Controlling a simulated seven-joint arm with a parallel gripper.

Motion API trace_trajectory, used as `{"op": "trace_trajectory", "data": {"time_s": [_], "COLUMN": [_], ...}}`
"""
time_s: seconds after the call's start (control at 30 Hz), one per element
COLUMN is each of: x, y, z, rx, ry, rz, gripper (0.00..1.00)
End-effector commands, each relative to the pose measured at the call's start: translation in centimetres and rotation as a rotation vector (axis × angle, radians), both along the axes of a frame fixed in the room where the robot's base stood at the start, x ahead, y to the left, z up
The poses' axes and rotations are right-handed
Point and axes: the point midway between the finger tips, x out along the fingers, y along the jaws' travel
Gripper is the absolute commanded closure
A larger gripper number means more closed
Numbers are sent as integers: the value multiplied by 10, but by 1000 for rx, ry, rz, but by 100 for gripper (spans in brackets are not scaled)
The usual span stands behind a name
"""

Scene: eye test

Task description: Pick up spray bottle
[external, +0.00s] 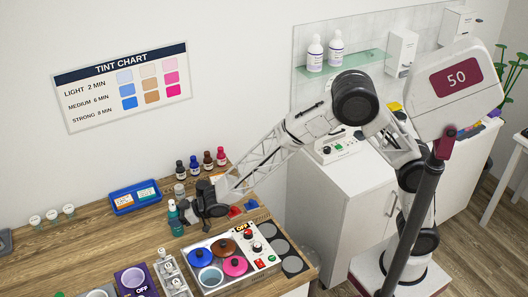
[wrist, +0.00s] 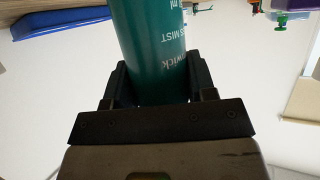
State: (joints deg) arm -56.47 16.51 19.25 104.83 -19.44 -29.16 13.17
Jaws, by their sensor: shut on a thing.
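The spray bottle is a teal bottle (external: 175,222) with white lettering, at the wooden counter's back edge area, left of the heater with pots. In the wrist view the teal bottle (wrist: 155,45) stands between both black fingers, its printed text upside down and partly readable as "MIST". My gripper (external: 186,209) reaches it from the right and is shut on its body; the wrist view also shows my gripper (wrist: 157,88) around it. The bottle looks upright in the external view. Whether its base touches the counter I cannot tell.
A pot warmer (external: 232,262) with coloured lids stands just right of the bottle. A blue tray (external: 136,197) lies to the left. Small dark bottles (external: 194,166) stand behind, near the wall. A clear organiser (external: 172,277) stands in front. Bare wood (external: 110,235) lies left of the bottle.

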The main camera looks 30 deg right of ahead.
Motion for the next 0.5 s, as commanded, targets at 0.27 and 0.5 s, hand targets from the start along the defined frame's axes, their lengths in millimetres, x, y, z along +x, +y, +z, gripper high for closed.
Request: {"op": "trace_trajectory", "data": {"time_s": [0.27,0.5], "x": [0,0], "y": [0,0], "z": [18,54], "rx": [1,3], "ry": [-2,-2], "rz": [0,0], "gripper": [78,78]}}
